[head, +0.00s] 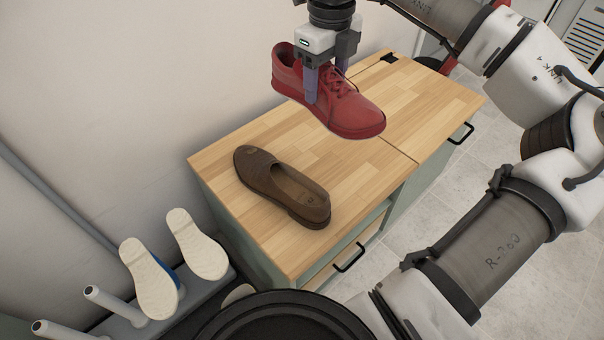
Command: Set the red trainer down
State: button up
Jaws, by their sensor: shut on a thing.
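The red trainer (350,108) is held by my gripper (325,80) in the head view. The gripper's fingers are shut on its side near the ankle opening and laces. The trainer appears to hang above the wooden top of the cabinet (420,98), toe pointing to the lower right. The gap beneath it is hard to judge from this angle.
A brown slip-on shoe (283,188) lies on the near part of the cabinet top. A rack with pegs (115,303) at the lower left carries a pair of shoes, soles outward (150,278). The wall runs along the left. Bare wood shows right of the trainer.

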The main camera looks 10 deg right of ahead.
jog(key=shift+s+f+m, duration=0.1)
jog(key=shift+s+m, duration=0.1)
jog(key=shift+m, duration=0.1)
jog(key=shift+s+f+b, duration=0.1)
jog(key=shift+f+b, duration=0.05)
jog(key=shift+b, duration=0.2)
jog(key=b, duration=0.6)
send_over(320, 174)
notch_tip(320, 174, down, 19)
jog(key=shift+f, duration=0.15)
jog(key=shift+f, duration=0.2)
jog(key=o, duration=1.1)
jog(key=shift+r, duration=0.15)
notch_tip(320, 174, up, 12)
jog(key=p, duration=0.4)
jog(key=shift+r, duration=0.1)
